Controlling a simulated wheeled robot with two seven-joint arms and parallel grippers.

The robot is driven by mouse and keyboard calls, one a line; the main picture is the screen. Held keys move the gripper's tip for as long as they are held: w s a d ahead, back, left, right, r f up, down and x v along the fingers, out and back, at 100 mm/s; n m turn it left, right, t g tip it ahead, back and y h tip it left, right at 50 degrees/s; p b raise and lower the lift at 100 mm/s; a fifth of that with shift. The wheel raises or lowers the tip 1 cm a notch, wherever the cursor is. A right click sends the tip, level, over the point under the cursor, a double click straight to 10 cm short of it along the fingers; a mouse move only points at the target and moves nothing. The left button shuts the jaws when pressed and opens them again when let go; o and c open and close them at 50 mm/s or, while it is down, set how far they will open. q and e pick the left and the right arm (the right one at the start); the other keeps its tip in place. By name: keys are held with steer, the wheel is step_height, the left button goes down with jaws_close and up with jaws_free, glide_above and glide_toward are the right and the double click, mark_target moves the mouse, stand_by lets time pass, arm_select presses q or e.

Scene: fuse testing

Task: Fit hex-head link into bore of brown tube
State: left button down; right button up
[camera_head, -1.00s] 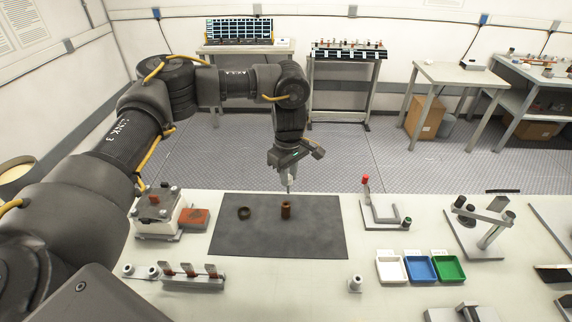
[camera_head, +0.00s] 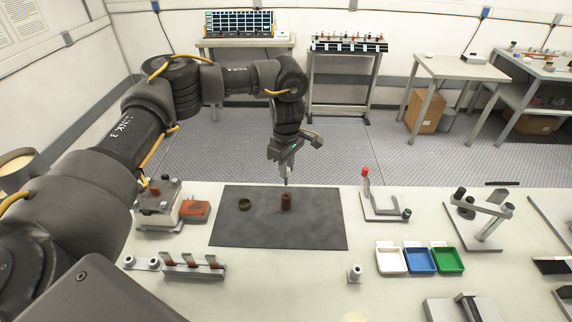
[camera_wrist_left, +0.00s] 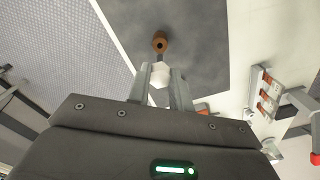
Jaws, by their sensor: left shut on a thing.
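The brown tube (camera_head: 286,203) stands upright on the dark grey mat (camera_head: 320,228). In the left wrist view the tube (camera_wrist_left: 159,43) shows its dark bore and lies just beyond the fingertips. My left gripper (camera_head: 286,177) is just behind and above the tube in the head view. In the left wrist view its fingers (camera_wrist_left: 160,88) are shut on the pale hex-head link (camera_wrist_left: 160,76). In the head view the link is too small to make out clearly. My right gripper is not in view.
A dark ring (camera_head: 244,204) lies on the mat left of the tube. A fixture with a reddish block (camera_head: 195,211) stands further left. A stand with a red knob (camera_head: 365,171) is to the right, with white, blue and green trays (camera_head: 420,260) nearer.

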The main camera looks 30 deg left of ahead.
mark_target(286, 180)
arm_select(q)
steer(key=shift+f+b, duration=1.1)
steer(key=shift+f, duration=0.9)
steer(key=shift+f, duration=0.25)
steer(key=shift+f, duration=0.1)
steer(key=shift+f, duration=0.25)
steer(key=shift+f, duration=0.2)
steer(key=shift+f, duration=0.3)
steer(key=shift+f, duration=0.1)
